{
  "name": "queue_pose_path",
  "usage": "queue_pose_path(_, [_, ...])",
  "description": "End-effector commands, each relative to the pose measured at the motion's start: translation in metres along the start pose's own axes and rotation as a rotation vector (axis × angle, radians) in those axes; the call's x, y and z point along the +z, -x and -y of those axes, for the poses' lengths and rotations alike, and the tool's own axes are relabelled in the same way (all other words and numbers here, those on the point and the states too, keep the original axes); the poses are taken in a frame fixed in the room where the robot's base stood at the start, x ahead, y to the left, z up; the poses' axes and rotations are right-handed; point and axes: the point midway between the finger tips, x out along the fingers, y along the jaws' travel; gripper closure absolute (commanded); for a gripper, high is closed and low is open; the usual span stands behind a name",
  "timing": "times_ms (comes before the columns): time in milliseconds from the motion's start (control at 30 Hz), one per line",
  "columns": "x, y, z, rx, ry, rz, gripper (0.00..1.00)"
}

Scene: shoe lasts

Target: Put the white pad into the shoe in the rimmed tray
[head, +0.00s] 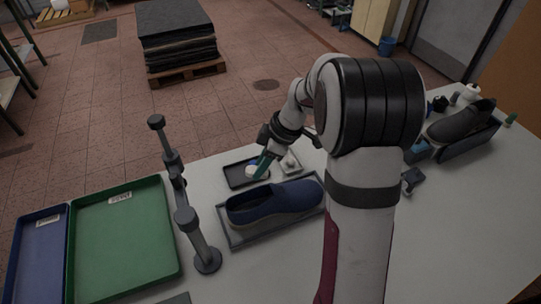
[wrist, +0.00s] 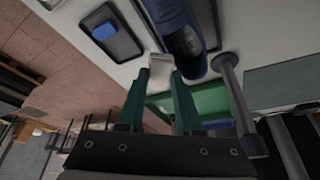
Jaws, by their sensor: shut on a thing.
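My gripper (head: 262,166) is shut on the white pad (wrist: 162,70), which sits between its green fingertips in the wrist view. The gripper is beyond the blue shoe in the head view, above the area by the small black tray, apart from the shoe. The blue shoe (head: 275,201) lies in the dark rimmed tray (head: 237,238) in front of my arm. Its opening shows only partly. In the wrist view the shoe (wrist: 180,28) is beside the pad, to its upper right.
The small black tray (wrist: 124,44) holds a blue block (wrist: 104,31). A grey post stand (head: 207,259) stands left of the shoe. Green (head: 125,293) and blue (head: 25,290) trays lie at left. A dark shoe (head: 458,122) rests far right. The front right table is clear.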

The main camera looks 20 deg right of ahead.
Motion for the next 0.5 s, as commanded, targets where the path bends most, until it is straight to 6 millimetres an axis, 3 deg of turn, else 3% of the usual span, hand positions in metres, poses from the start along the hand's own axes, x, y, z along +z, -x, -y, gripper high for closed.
queue_pose_path(100, [-0.016,0.012,0.025,-0.126,0.306,0.003,1.0])
queue_pose_path(200, [-0.022,0.018,0.037,-0.189,0.453,0.005,1.0])
queue_pose_path(333, [-0.022,0.014,0.042,-0.212,0.503,0.004,1.0])
queue_pose_path(500, [-0.013,-0.006,0.042,-0.213,0.5,0.005,1.0])
